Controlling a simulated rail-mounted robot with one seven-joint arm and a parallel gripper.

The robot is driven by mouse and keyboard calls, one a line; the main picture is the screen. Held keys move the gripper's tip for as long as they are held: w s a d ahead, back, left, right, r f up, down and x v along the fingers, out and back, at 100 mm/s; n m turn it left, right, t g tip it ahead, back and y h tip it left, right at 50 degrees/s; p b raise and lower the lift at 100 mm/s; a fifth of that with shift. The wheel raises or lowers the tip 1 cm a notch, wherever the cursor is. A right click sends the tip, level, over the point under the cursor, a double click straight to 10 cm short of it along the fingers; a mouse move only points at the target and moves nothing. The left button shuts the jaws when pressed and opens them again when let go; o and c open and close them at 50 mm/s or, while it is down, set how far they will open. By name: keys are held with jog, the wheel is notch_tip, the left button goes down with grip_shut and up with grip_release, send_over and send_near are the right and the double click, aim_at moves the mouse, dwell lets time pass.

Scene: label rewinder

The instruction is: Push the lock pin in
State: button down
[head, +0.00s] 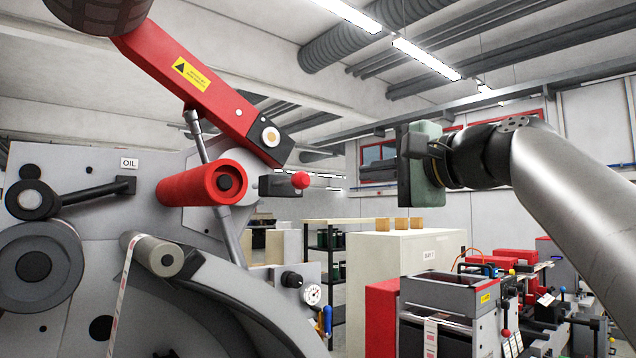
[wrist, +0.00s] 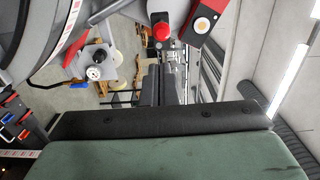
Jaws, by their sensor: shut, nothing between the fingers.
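The lock pin shows as a red ball knob (head: 300,180) on a short stem, sticking out to the right of a dark block beside the red roller. In the wrist view the red knob (wrist: 162,32) is near the top centre, beyond my gripper. My gripper (head: 408,170) hangs in the air to the right of the knob in the head view, clear of it.
The red arm (head: 205,90) with a yellow label slants above the knob. A red roller (head: 205,184) lies left of it. A pressure gauge (head: 312,294) sits below. A cream cabinet (head: 390,275) and other machines stand behind. Open air lies between knob and gripper.

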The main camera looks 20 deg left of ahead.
jog(key=shift+s+a+r, duration=0.1)
jog(key=shift+s+r, duration=0.05)
jog(key=shift+a, duration=0.1)
jog(key=p, duration=0.5)
send_near(306, 179)
jog(key=x, duration=0.6)
jog(key=shift+r, duration=0.1)
jog(key=shift+w+a+p, duration=0.25)
jog(key=shift+a+p, duration=0.05)
jog(key=shift+a, duration=0.1)
